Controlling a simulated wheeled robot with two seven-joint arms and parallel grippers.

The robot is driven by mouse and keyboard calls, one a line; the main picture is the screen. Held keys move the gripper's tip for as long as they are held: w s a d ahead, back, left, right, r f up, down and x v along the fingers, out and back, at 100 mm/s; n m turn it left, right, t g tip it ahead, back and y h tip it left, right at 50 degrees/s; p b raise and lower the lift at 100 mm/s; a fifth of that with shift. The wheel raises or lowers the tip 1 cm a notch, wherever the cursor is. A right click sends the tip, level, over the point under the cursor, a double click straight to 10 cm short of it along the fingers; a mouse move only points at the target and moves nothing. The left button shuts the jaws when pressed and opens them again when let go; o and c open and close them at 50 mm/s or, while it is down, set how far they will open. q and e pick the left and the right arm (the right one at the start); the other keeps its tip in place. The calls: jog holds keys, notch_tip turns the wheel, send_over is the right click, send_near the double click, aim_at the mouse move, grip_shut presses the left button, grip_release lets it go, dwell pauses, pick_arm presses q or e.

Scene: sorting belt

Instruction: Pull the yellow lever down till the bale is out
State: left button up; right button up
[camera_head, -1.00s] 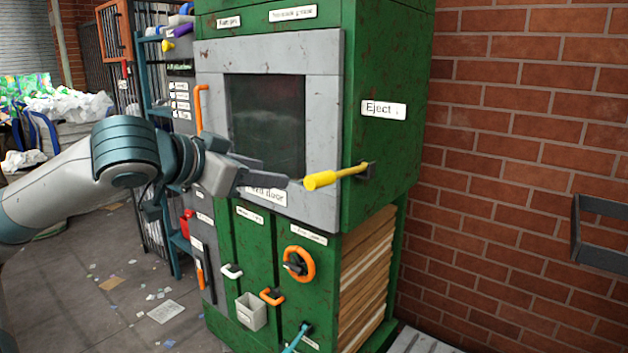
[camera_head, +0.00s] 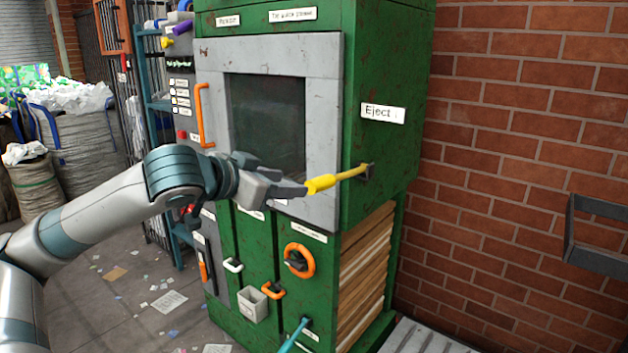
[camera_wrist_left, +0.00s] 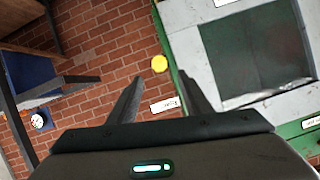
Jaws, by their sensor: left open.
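The yellow lever (camera_head: 322,184) sticks out from the right side of the green press (camera_head: 390,60), below the "Eject" label. It lies roughly level, its thick grip end toward me. My left gripper (camera_head: 304,190) is open and just left of the grip end; the head view does not show whether they touch. In the left wrist view the lever's round yellow end (camera_wrist_left: 159,63) shows beyond and between the tips of my open left gripper (camera_wrist_left: 160,85). A brown layered stack, seemingly the bale (camera_head: 366,270), sits inside the press's lower side. My right gripper is not in view.
The press front has a grey door (camera_head: 325,110) with a dark window, an orange door handle (camera_head: 202,115) and an orange wheel (camera_head: 299,261) below. A brick wall (camera_head: 520,150) and a dark bracket (camera_head: 600,240) stand at the right. Scraps litter the floor at left.

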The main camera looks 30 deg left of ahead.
aim_at(314, 186)
pick_arm(q)
jog(key=p+x, duration=0.1)
jog(key=x, duration=0.2)
jog(key=shift+w, duration=0.2)
jog(key=p+x, duration=0.2)
jog(key=x, duration=0.4)
jog(key=shift+w+d, duration=0.1)
jog(key=shift+w, duration=0.1)
jog(key=shift+w+f, duration=0.4)
jog(key=shift+w, duration=0.25)
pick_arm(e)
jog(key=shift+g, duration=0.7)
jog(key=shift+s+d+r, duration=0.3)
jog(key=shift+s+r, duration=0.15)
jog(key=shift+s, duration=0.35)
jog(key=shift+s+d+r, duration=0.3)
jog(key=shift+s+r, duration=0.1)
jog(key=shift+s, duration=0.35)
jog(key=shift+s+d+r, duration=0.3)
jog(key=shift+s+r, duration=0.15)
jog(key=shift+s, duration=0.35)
pick_arm(q)
grip_shut()
